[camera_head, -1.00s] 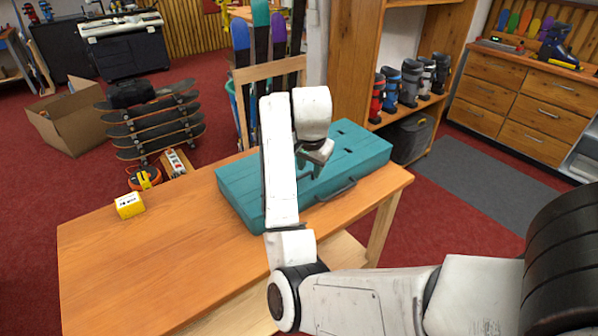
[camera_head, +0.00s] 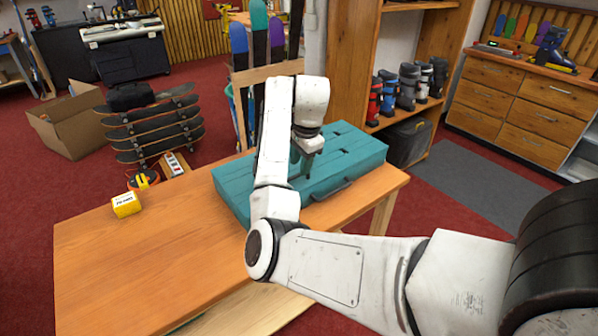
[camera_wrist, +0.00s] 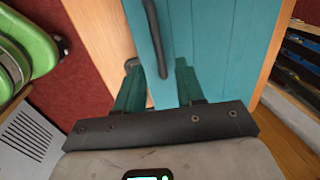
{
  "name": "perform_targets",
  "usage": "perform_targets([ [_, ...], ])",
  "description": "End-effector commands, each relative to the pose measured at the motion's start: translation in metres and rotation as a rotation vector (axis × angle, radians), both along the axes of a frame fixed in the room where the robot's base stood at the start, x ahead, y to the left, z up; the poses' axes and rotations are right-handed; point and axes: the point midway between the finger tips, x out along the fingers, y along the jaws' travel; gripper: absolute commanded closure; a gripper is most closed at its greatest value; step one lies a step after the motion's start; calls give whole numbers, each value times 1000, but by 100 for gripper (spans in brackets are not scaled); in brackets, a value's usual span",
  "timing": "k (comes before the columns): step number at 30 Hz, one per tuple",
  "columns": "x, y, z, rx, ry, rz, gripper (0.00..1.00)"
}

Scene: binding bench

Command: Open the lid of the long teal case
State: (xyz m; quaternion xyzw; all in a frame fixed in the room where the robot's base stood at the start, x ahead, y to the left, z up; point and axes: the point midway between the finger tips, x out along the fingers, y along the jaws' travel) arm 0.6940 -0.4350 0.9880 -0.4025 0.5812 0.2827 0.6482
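The long teal case (camera_head: 355,163) lies on the wooden table with its lid shut. A dark handle (camera_head: 333,189) is on its near side. In the wrist view the teal case (camera_wrist: 225,45) fills the upper middle, with the dark handle (camera_wrist: 155,40) running along it. My gripper (camera_head: 303,172) points down over the case's middle, behind the handle in the head view. In the wrist view my gripper (camera_wrist: 160,83) has its two dark teal fingers apart, with the case's edge between them in the picture. Whether a finger touches the case I cannot tell.
A wooden shelf with ski boots (camera_head: 406,85) stands behind the case. Stacked skateboards (camera_head: 155,130) and a cardboard box (camera_head: 75,125) are on the floor at left.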

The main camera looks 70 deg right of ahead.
Motion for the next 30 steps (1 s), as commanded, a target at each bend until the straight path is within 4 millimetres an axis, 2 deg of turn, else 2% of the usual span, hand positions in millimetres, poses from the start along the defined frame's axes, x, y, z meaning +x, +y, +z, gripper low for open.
perform_targets([
  [3,3,-1,-16,1,1,2,62],
  [7,5,-3,-27,0,0,2,62],
  [18,6,-3,-31,-1,-2,1,62],
  [30,6,-3,-31,-1,-2,1,100],
])
